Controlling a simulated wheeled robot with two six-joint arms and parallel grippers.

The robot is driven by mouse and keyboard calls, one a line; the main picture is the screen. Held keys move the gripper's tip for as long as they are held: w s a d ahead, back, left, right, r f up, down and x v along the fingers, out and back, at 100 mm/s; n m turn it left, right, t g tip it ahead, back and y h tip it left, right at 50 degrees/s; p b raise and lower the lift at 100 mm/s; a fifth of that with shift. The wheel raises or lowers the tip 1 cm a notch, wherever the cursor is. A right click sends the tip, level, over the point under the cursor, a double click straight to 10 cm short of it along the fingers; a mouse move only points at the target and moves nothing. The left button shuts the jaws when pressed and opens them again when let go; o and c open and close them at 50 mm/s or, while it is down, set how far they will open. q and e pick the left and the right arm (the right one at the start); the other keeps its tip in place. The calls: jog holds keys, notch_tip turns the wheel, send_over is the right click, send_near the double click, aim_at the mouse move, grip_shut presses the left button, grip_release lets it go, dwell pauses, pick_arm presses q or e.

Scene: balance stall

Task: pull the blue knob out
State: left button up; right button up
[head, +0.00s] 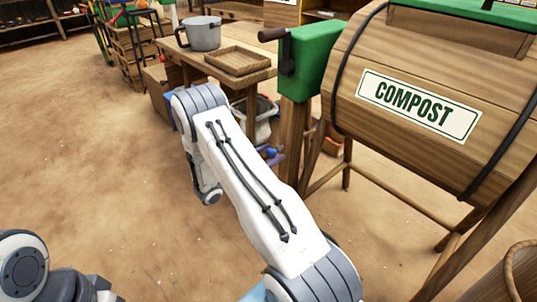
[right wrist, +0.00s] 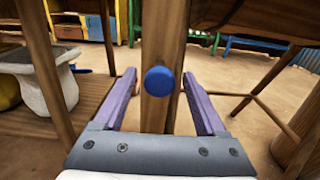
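The blue knob (right wrist: 159,80) is a round cap on the front of an upright wooden post (right wrist: 163,30) in the right wrist view. My right gripper (right wrist: 159,74) is open, with one purple finger on each side of the knob and post. Gaps show between the fingers and the knob, so nothing is held. I cannot tell the knob for sure in the head view. My left gripper is not in view; only part of my left arm shows at the lower left.
A wooden compost drum (head: 420,75) on legs stands at the right, with a green crank housing (head: 308,60). A wooden table behind my arm bears a grey pot (head: 203,35) and a wooden tray (head: 238,71). Open sandy floor (head: 80,150) lies at the left.

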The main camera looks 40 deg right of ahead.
jog(key=a+p, duration=0.2)
jog(key=a, duration=0.8)
jog(key=shift+a+p, duration=0.25)
jog(key=shift+p, duration=0.1)
